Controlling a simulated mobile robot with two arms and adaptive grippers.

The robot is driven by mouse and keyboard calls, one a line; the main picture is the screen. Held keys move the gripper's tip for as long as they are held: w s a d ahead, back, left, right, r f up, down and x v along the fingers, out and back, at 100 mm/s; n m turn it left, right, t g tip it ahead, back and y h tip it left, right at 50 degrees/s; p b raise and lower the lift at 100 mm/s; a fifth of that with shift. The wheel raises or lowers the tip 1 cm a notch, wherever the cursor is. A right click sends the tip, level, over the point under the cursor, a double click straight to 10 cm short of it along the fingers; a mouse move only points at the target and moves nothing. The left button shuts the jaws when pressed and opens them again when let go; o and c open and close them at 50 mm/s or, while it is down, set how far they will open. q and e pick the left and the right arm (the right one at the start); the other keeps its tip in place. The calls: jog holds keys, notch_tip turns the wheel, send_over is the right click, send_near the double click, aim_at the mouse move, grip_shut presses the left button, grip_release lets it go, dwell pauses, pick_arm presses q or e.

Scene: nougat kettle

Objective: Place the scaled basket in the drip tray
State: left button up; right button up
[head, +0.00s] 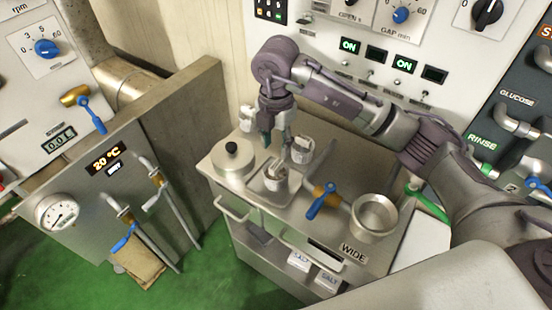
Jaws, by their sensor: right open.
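My right gripper (277,148) points down over the steel cart, its fingers apart. Just below the fingertips, a small light cup-like basket (275,181) stands within the rim of a shallow square metal tray (259,192), which looks like the drip tray. The fingers appear clear of this basket, but the exact gap is hard to tell. Two similar small containers stand nearby: one (302,151) right of the gripper and one (247,116) behind it to the left. I cannot tell from marks which one is the scaled basket. My left gripper is out of view.
A lidded round pot (232,158) stands left of the tray. A blue-handled valve (321,199) and an open steel pot (374,215) are to its right. The control panel (340,30) rises behind. Salt packs (313,270) lie on the lower shelf.

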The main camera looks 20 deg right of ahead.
aim_at(276, 164)
notch_tip(276, 164, up, 6)
jog(key=shift+f+b, duration=0.25)
jog(key=shift+b, duration=0.05)
